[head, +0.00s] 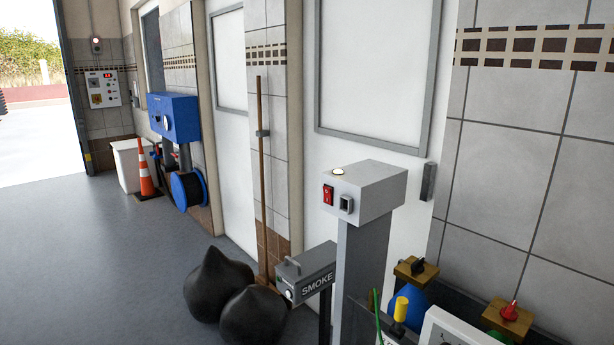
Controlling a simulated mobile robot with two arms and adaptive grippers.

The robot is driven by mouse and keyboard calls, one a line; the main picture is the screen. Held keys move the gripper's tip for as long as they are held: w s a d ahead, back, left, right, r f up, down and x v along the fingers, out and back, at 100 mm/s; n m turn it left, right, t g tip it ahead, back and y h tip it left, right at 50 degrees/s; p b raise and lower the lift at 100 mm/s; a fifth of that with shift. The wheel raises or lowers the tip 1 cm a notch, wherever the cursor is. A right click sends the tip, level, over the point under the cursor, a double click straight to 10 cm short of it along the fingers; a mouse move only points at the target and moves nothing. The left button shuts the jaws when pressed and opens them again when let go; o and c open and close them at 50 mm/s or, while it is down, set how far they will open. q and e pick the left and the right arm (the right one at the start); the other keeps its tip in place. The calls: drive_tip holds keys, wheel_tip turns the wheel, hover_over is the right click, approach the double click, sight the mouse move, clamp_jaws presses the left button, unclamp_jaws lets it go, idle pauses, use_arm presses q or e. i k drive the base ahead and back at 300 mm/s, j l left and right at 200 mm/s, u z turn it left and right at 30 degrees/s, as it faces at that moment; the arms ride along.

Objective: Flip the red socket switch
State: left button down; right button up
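A red rocker switch (328,195) sits on the front face of a grey box (375,190) on top of a grey post (361,265). A dark square socket (346,204) is beside the switch on its right. A small round light (338,171) shows on top of the box. The switch is unobstructed, but which way it is set is too small to tell. Neither my left nor my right gripper is in view.
Black bags (228,290) and a box marked SMOKE (305,274) stand left of the post. Bottles with a yellow valve block (415,270) and a red valve (510,310) crowd the lower right. The grey floor (90,270) at left is clear.

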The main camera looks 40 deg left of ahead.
sight(327, 192)
drive_tip(key=i+j, duration=0.15)
drive_tip(key=j, duration=0.2)
drive_tip(key=i+j, duration=0.15)
drive_tip(key=j, duration=0.15)
drive_tip(key=i+j, duration=0.15)
drive_tip(key=j, duration=0.2)
drive_tip(key=i+j, duration=0.15)
drive_tip(key=j, duration=0.15)
drive_tip(key=i+j, duration=0.15)
drive_tip(key=j, duration=0.2)
